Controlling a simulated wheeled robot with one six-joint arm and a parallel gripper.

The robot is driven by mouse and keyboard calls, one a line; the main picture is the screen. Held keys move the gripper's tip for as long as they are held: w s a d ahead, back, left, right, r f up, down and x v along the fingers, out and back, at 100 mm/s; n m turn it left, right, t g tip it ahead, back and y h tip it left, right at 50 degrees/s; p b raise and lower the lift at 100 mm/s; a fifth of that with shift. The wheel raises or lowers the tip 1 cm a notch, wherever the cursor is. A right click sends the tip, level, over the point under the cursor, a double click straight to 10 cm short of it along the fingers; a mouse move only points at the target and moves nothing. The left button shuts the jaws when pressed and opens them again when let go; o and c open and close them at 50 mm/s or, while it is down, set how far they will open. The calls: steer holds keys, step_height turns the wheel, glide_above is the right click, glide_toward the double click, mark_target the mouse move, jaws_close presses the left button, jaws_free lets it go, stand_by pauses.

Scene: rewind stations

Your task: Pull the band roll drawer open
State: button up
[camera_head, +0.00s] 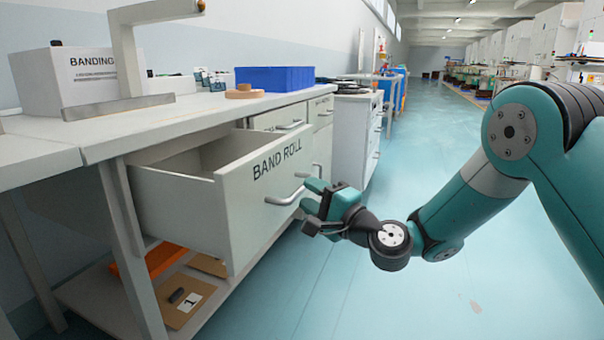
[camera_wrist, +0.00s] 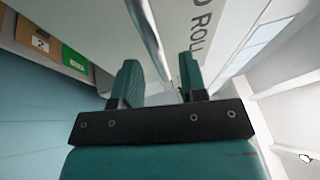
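The drawer labelled BAND ROLL (camera_head: 262,200) stands pulled out from the workbench, and the part of its inside that shows looks empty. Its metal bar handle (camera_head: 286,198) is on the front face. My gripper (camera_head: 312,195) is just in front of the handle. In the wrist view my gripper (camera_wrist: 158,80) has its two teal fingers apart, with a clear gap between them. The handle (camera_wrist: 148,35) runs down toward that gap, and its lower end lies between the fingertips. The fingers do not visibly press on it.
The white workbench (camera_head: 60,155) carries a blue bin (camera_head: 275,78), a tape roll (camera_head: 244,92) and a BANDING box (camera_head: 75,80). A low shelf under the drawer holds an orange tray (camera_head: 150,262) and a brown board (camera_head: 185,300). The blue floor to the right is clear.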

steer(key=shift+x, duration=1.45)
steer(key=shift+c, duration=0.2)
